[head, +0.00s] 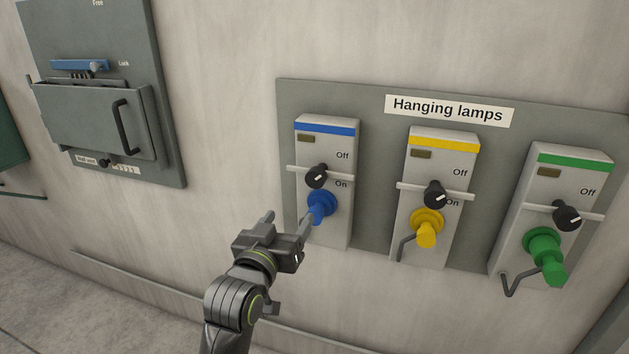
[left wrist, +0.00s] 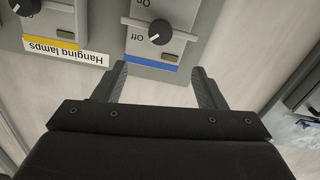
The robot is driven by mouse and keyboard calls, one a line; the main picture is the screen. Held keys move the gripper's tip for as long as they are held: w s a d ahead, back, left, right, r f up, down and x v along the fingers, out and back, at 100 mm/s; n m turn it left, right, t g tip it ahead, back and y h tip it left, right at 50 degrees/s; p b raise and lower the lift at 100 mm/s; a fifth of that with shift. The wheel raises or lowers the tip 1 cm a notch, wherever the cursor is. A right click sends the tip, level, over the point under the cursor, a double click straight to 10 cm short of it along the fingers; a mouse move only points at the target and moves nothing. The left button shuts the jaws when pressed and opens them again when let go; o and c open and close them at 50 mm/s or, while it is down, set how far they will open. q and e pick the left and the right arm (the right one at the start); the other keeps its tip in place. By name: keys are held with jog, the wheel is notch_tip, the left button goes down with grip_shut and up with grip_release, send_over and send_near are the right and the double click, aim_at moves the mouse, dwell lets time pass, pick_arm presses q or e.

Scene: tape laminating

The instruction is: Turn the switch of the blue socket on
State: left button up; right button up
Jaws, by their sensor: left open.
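The blue socket unit (head: 334,228) is a pale panel with a blue stripe, at the left of the grey board. Its switch is a round black knob (head: 316,177) between the labels Off and On. In the left wrist view the white mark on this knob (left wrist: 160,31) seems to point toward Off. A blue plug (head: 320,208) sits below the knob. My left gripper (head: 289,217) is open and empty, below and left of the knob. One finger overlaps the blue plug in the head view; I cannot tell if they touch. My right gripper is not in view.
A yellow socket unit (head: 415,182) and a green one (head: 545,203) stand to the right, with knobs, plugs and hanging cables. A pale bar crosses each unit near its knob. A grey box with a handle (head: 128,128) is at left. Bare wall (head: 225,150) lies between.

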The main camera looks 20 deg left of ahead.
aim_at(314, 180)
pick_arm(q)
jog(key=w+p, duration=0.1)
jog(key=w, duration=1)
jog(key=w+p, duration=0.1)
jog(key=w, duration=0.5)
jog(key=shift+w+d+f+p, duration=0.1)
jog(key=shift+w+d+p, duration=0.05)
jog(key=shift+d+p, duration=0.15)
